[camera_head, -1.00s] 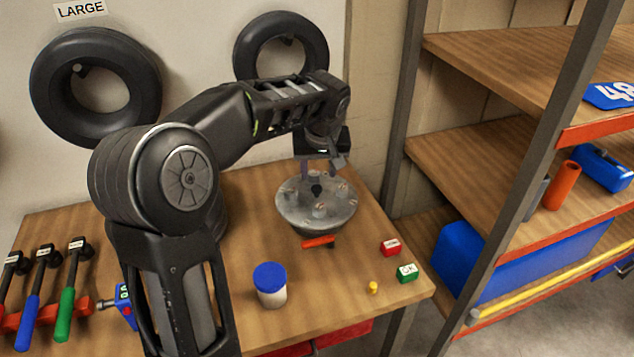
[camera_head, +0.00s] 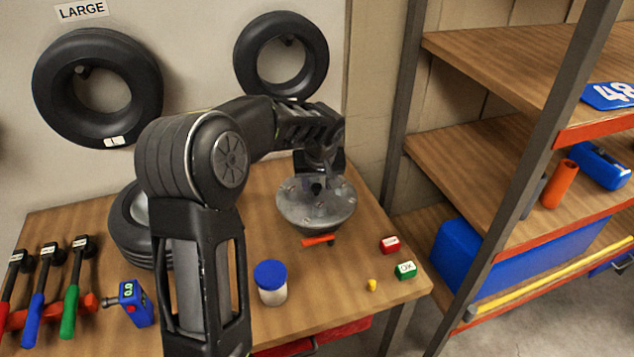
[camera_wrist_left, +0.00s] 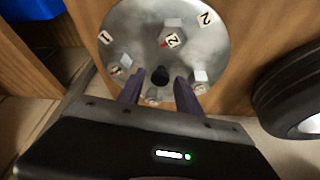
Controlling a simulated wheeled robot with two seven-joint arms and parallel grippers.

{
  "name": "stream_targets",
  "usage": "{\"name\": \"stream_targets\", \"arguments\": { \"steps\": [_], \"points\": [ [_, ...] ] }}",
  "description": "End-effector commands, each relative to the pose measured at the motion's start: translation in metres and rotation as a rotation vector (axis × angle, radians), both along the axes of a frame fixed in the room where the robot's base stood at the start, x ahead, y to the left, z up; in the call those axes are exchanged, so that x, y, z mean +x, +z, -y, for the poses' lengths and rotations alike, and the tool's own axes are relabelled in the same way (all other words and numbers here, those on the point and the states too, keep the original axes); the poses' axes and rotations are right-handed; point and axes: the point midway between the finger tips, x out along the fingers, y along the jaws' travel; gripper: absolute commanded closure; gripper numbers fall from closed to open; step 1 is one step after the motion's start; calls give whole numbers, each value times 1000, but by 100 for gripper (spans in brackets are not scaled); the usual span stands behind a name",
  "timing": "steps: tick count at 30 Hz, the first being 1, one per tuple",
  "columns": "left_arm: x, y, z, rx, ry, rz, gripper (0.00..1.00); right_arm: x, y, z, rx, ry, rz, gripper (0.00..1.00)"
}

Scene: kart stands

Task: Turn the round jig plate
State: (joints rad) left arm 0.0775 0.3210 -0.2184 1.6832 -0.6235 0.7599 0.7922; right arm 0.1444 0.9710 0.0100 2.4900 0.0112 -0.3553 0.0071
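The round jig plate (camera_head: 335,212) is a grey metal disc on the bench, with studs and small number labels on its top. It also fills the upper middle of the left wrist view (camera_wrist_left: 205,45). A dark knob (camera_wrist_left: 160,75) stands up from the plate. My left gripper (camera_head: 318,184) is low over the far part of the plate. In the left wrist view its two purple fingers (camera_wrist_left: 158,86) are apart, with the knob in line with the gap between them. I cannot tell whether either finger touches it. My right gripper is not in view.
An orange handle (camera_head: 319,240) sits at the plate's front. A tyre (camera_head: 130,232) lies left. Shelving (camera_head: 500,170) is at right.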

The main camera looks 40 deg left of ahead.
Motion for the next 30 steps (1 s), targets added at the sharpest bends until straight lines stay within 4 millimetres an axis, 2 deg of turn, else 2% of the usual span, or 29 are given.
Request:
{"name": "stream_targets", "arguments": {
  "steps": [2,14,30],
  "points": [
    [0,0,0,0,0,0,66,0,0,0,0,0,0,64],
    [0,0,0,0,0,0,99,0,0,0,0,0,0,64],
    [0,1,0,0,0,0,100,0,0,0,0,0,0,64]
  ]
}}
